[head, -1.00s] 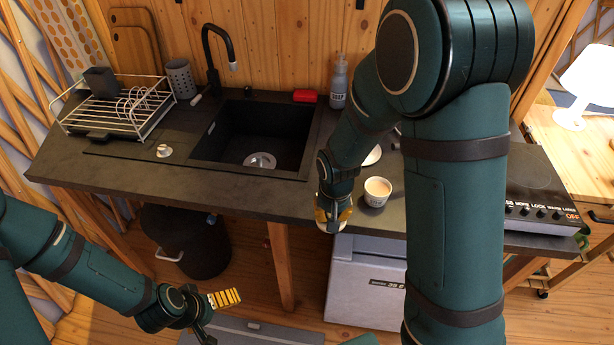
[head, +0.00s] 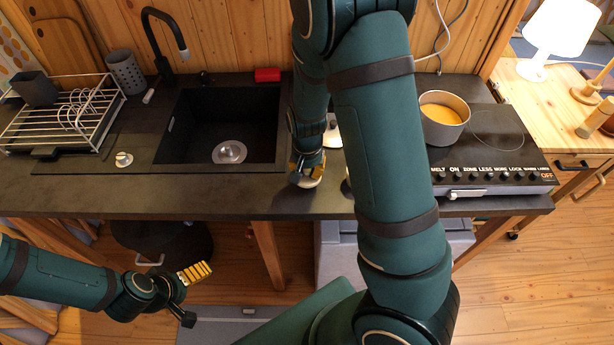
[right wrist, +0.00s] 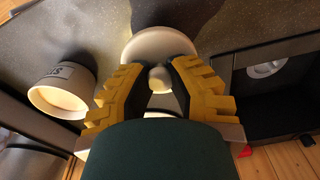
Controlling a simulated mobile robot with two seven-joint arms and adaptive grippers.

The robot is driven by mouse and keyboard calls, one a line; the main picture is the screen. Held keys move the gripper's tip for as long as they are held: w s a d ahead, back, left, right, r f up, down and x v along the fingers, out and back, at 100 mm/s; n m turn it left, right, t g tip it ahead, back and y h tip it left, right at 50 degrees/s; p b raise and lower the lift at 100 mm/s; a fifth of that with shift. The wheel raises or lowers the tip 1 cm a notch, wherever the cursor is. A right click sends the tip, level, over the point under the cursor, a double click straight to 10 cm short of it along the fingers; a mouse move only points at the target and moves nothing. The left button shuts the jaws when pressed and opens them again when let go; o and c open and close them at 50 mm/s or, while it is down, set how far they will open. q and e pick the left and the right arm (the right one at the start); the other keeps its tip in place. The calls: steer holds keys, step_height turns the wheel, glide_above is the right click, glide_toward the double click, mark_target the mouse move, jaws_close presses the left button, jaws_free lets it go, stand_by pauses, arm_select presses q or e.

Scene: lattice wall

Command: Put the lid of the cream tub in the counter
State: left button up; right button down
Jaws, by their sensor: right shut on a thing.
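My right gripper (head: 306,168) is shut on a pale round lid (head: 308,183) above the counter (head: 230,203), right of the sink. In the right wrist view the gripper's yellow-padded fingers (right wrist: 158,95) close around the knob of the lid (right wrist: 150,45). The white cream tub (right wrist: 50,92), with dark lettering, stands at the left there, apart from the lid; my right arm mostly hides it in the head view. I cannot tell whether the lid touches the counter. My left gripper (head: 192,295) is open and empty, low in front of the counter.
The black sink (head: 222,125) lies left of the right gripper. A dish rack (head: 60,120) stands at the far left. A pot (head: 443,117) with orange contents sits on the hob (head: 490,150) at the right. Bare counter shows in front of the sink.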

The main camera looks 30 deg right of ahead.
mark_target(307, 177)
step_height(307, 177, down, 3)
steer(key=shift+r+b, duration=0.2)
steer(key=shift+b, duration=0.1)
steer(key=shift+f, duration=0.15)
steer(key=shift+f, duration=0.15)
steer(key=c, duration=1)
jaws_free()
